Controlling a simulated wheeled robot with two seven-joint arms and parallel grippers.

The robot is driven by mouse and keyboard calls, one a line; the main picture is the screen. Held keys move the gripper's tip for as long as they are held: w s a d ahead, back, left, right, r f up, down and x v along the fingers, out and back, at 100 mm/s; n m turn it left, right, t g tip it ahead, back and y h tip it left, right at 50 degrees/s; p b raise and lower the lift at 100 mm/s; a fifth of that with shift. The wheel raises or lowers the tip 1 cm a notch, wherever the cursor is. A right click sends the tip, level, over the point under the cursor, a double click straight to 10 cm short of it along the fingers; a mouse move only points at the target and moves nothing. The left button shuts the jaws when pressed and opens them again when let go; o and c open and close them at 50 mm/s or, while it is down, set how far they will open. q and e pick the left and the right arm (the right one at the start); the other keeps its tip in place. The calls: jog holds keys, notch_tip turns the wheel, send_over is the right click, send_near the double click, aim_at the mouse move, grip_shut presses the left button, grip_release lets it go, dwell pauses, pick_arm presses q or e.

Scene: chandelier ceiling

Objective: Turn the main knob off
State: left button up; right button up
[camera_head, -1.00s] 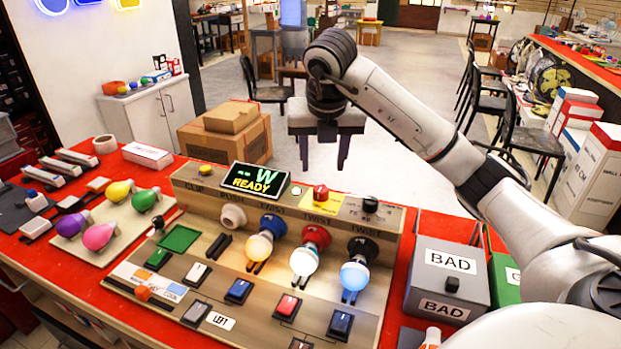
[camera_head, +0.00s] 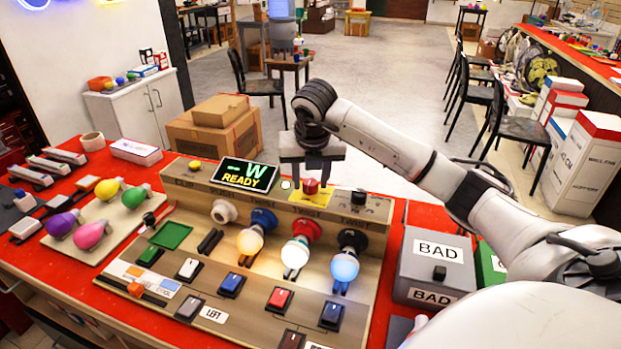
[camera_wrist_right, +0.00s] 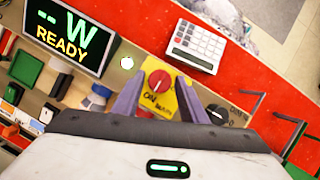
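The main knob (camera_head: 311,186) is a red knob on a yellow plate on the upper panel of the test board. It also shows in the right wrist view as a red knob with a pale pointer mark (camera_wrist_right: 159,80). My right gripper (camera_head: 312,178) is over the knob, fingers pointing down. In the right wrist view its two purple-grey fingers (camera_wrist_right: 157,92) stand apart on either side of the knob, and I cannot tell whether they touch it. The display (camera_head: 245,175) reads "-W READY". My left gripper is not in view.
Three lit bulbs, such as the yellow one (camera_head: 250,241), stand in sockets below the knob. A black knob (camera_head: 358,197) is just right of it. A grey BAD box (camera_head: 432,262) stands to the right. Loose coloured bulbs lie on a tray (camera_head: 122,222) at left.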

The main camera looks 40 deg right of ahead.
jog(key=c, duration=0.8)
jog(key=shift+o, duration=0.2)
